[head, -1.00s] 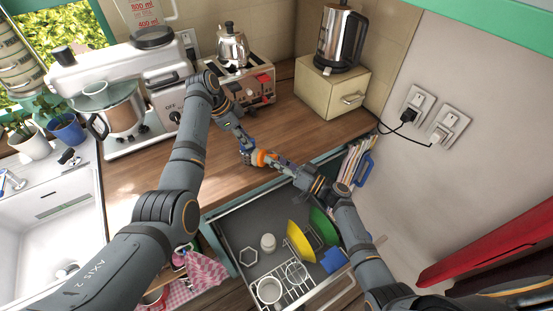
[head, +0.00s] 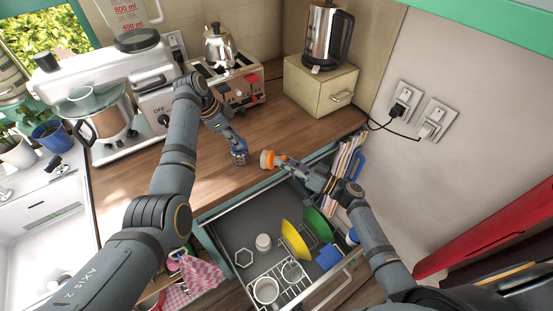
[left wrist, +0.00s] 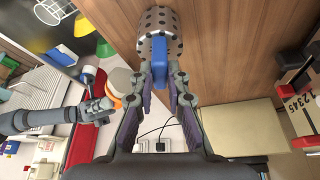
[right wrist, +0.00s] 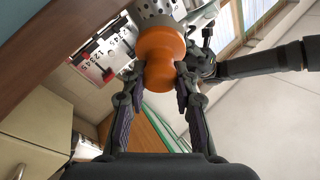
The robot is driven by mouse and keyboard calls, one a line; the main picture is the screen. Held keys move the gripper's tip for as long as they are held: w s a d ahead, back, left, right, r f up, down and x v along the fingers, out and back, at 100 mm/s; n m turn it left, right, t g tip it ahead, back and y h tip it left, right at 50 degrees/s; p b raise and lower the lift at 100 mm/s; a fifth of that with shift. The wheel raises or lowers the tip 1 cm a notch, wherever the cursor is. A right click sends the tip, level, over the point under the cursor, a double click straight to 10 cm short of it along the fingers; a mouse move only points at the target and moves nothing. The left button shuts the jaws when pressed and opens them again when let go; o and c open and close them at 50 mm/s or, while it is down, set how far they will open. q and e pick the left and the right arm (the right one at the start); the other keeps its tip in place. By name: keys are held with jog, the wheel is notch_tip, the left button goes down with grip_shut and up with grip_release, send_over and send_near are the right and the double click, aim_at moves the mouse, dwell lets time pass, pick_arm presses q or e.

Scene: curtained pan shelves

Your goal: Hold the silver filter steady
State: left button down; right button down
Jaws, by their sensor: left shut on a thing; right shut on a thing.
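The silver filter (left wrist: 159,30) is a perforated metal cylinder with a blue tab (left wrist: 160,56). My left gripper (left wrist: 160,78) is shut on the blue tab. In the head view the filter (head: 239,157) is held above the wooden counter, at the end of my left gripper (head: 236,143). My right gripper (right wrist: 160,75) is shut on an orange, rounded piece (right wrist: 160,52). In the head view the orange piece (head: 267,160) is just right of the filter, with a small gap between them. Part of the filter shows behind it in the right wrist view (right wrist: 155,8).
An open drawer (head: 222,225) with a yellow dish, a green dish and a rack is below my right arm. A toaster (head: 240,85), a kettle on a beige box (head: 318,88) and a stand mixer stand at the back. The counter around the grippers is clear.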

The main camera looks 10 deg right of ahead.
pick_arm(q)
jog(key=c, duration=1.3)
grip_release()
jog(key=shift+o, duration=0.2)
jog(key=shift+r, duration=0.1)
jog(key=v, duration=1.2)
